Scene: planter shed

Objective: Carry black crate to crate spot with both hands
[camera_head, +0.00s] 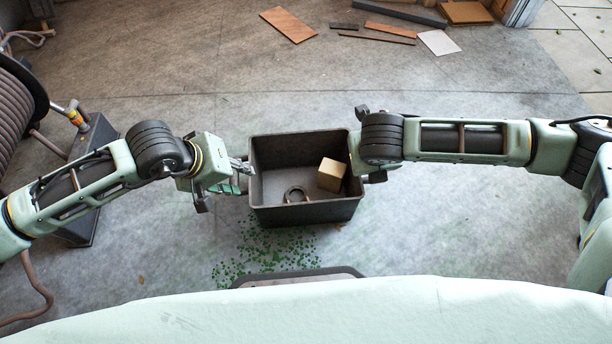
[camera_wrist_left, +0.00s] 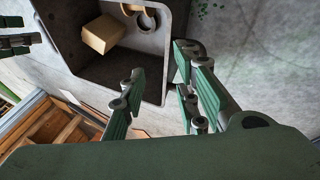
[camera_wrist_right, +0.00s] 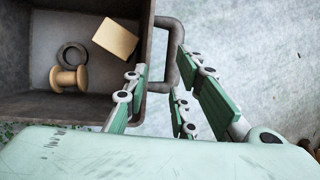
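The black crate (camera_head: 305,213) stands upright on the floor between my two arms. It holds a tan box (camera_head: 331,174), a dark ring (camera_head: 295,194) and a wooden spool, clearest in the right wrist view (camera_wrist_right: 68,78). My left gripper (camera_head: 240,177) is open at the crate's left side. No crate spot is recognisable.
Green bits (camera_head: 262,248) are scattered on the floor in front of the crate. A hose reel (camera_head: 18,105) stands at the left. Boards (camera_head: 288,24) and a pale tile (camera_head: 438,42) lie at the back. The floor behind the crate is clear.

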